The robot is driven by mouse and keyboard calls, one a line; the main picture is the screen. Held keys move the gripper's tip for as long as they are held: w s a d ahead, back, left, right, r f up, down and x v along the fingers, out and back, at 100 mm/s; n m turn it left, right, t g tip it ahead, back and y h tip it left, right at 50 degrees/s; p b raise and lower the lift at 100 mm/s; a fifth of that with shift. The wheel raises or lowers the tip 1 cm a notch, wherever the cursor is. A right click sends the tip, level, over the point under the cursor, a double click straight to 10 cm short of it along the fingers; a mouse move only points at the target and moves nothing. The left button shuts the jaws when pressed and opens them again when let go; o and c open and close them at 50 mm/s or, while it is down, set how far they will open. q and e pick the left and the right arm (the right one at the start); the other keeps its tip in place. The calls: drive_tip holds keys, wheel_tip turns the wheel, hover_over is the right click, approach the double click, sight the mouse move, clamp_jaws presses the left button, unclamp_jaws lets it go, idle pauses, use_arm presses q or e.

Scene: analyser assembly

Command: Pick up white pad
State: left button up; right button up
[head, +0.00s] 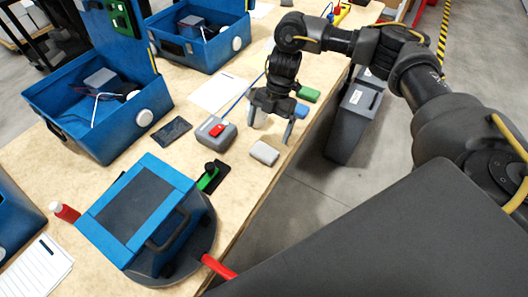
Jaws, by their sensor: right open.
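The white pad (264,153) is a small light grey-white block lying flat on the wooden table, close to its right edge. My right gripper (270,131) points down just behind the pad, on its far side in the picture. Its two fingers are spread apart with nothing between them. The fingers look apart from the pad, but their exact height above the table is hard to tell. My left gripper is out of the picture.
A grey box with a red part (216,132) stands left of the pad. A green and black piece (210,177) and a blue case (139,209) are nearer. A green block (308,94) and blue block (301,111) are by the gripper. A dark bin (351,125) stands beside the table.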

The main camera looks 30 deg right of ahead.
sight(265, 150)
drive_tip(key=shift+x, duration=1.2)
drive_tip(key=shift+s+p+x, duration=0.15)
drive_tip(key=shift+p+x, duration=0.1)
drive_tip(key=shift+x, duration=1.05)
drive_tip(key=shift+s+p+x, duration=0.15)
drive_tip(key=shift+p+x, duration=0.05)
drive_tip(key=shift+x, duration=1.1)
drive_tip(key=shift+d, duration=0.2)
drive_tip(key=shift+c, duration=0.4)
drive_tip(key=c, duration=0.8)
drive_tip(key=shift+c, duration=0.2)
drive_tip(key=shift+r, duration=0.1)
